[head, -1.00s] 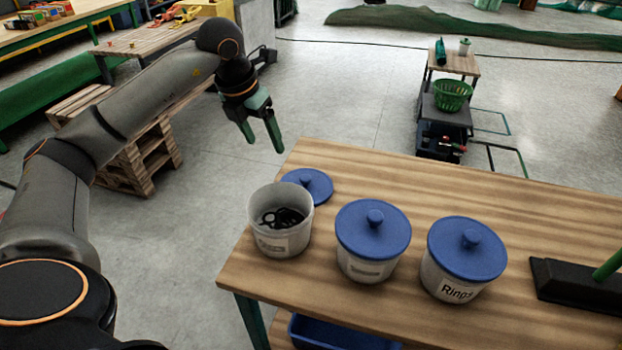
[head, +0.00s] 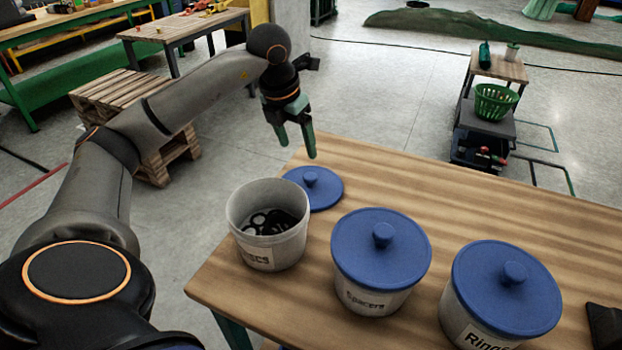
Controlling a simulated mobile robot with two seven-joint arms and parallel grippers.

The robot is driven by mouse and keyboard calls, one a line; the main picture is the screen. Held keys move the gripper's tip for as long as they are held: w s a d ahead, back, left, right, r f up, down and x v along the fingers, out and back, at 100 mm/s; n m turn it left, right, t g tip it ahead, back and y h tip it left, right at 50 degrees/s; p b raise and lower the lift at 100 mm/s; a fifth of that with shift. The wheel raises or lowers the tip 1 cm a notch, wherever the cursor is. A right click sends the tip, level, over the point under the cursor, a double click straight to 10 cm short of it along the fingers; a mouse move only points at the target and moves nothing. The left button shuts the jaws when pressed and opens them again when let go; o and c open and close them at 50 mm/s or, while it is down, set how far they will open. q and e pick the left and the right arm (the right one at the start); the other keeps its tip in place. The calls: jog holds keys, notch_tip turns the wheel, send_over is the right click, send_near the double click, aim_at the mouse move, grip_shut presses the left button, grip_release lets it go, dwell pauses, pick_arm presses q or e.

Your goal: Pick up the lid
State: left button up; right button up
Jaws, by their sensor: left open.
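A round blue lid (head: 324,195) with a knob lies flat on the wooden table, just behind the open tub and partly hidden by it. The open tub (head: 262,252) is pale, labelled, and holds black ring-like parts. My left gripper (head: 298,152) is open and empty, pointing down above and behind the loose lid near the table's far left edge, apart from it. Two more blue lids sit on closed tubs: one on the Spacers tub (head: 375,300), one on the Rings tub (head: 470,330). My right gripper is not in view.
The wooden table (head: 480,205) is bare behind the closed tubs. A black object (head: 606,328) lies at its right edge. A cart with a green basket (head: 495,101) stands beyond. Pallets (head: 118,88) and a workbench stand behind my left arm.

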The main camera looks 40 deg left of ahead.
pick_arm(q)
send_over(310, 176)
jog(key=s, duration=0.3)
notch_tip(310, 176, down, 6)
jog(key=shift+d+r+b, duration=0.15)
jog(key=shift+b, duration=0.15)
jog(key=x, duration=0.2)
jog(key=w+x, duration=0.1)
jog(key=x, duration=0.1)
jog(key=shift+w, duration=0.15)
jog(key=shift+w+f, duration=0.15)
jog(key=shift+f, duration=0.6)
jog(key=shift+c, duration=0.4)
grip_shut()
